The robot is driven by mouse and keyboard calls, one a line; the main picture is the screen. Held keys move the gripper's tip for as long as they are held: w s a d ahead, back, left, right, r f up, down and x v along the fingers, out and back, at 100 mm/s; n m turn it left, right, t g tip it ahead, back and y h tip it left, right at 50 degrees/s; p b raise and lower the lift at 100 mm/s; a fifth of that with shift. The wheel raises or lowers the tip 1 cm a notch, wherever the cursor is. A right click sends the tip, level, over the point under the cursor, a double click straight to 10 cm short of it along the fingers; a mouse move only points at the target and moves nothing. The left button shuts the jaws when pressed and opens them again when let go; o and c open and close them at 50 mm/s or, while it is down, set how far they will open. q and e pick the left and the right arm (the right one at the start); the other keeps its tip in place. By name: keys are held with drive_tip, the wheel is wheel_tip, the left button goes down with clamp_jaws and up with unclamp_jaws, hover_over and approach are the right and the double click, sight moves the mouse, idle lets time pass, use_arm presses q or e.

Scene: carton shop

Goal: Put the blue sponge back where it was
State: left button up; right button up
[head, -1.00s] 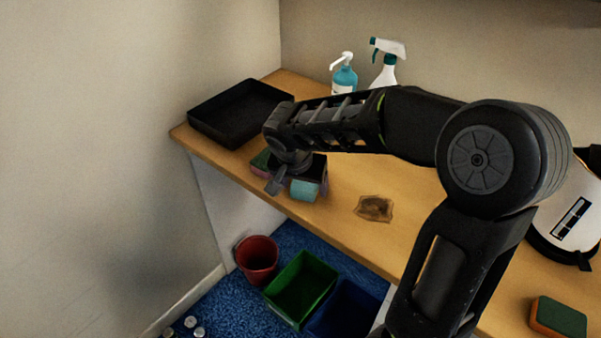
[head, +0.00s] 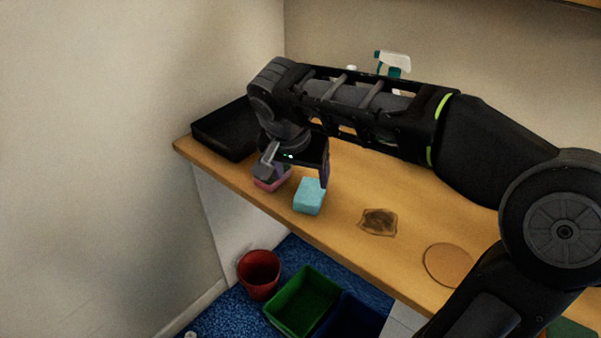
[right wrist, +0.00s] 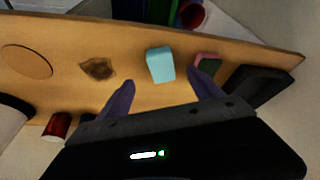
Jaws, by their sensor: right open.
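The light blue sponge (head: 309,196) stands on the wooden counter near its front edge, and it also shows in the right wrist view (right wrist: 160,65). My right gripper (head: 296,180) is open and empty just above and behind the sponge. In the right wrist view its two purple fingers (right wrist: 162,92) are spread, with the sponge beyond the gap between their tips and apart from both. A pink and green sponge (head: 271,183) lies to the left of the blue one, partly hidden by a finger. My left gripper is not in view.
A black tray (head: 225,135) is at the counter's left end. A brown stain (head: 378,222) and a round cork-coloured disc (head: 448,265) lie to the right. A spray bottle (head: 393,65) stands behind my arm. Red (head: 259,275), green (head: 302,302) and blue bins are on the floor.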

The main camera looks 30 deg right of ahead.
idle(0.6)
drive_tip(key=a+f+n+g+y, duration=0.1)
drive_tip(key=a+f+n+y, duration=0.1)
drive_tip(key=a+f, duration=0.5)
drive_tip(key=a+f+n+y, duration=0.1)
drive_tip(key=a+f+n, duration=0.15)
drive_tip(key=f, duration=0.85)
drive_tip(key=a+f+n+g+y, duration=0.1)
drive_tip(key=a+f+n+y, duration=0.1)
drive_tip(key=a+f, duration=0.55)
drive_tip(key=s+a+f+n+y, duration=0.1)
drive_tip(key=s+a+f, duration=0.2)
drive_tip(key=s+f, duration=0.5)
drive_tip(key=s+a+f+n+y, duration=0.1)
drive_tip(key=s+a+f, duration=0.3)
drive_tip(key=s+f, duration=0.4)
wheel_tip(320, 180, down, 3)
drive_tip(key=shift+r+y, duration=0.1)
drive_tip(key=shift+y, duration=0.2)
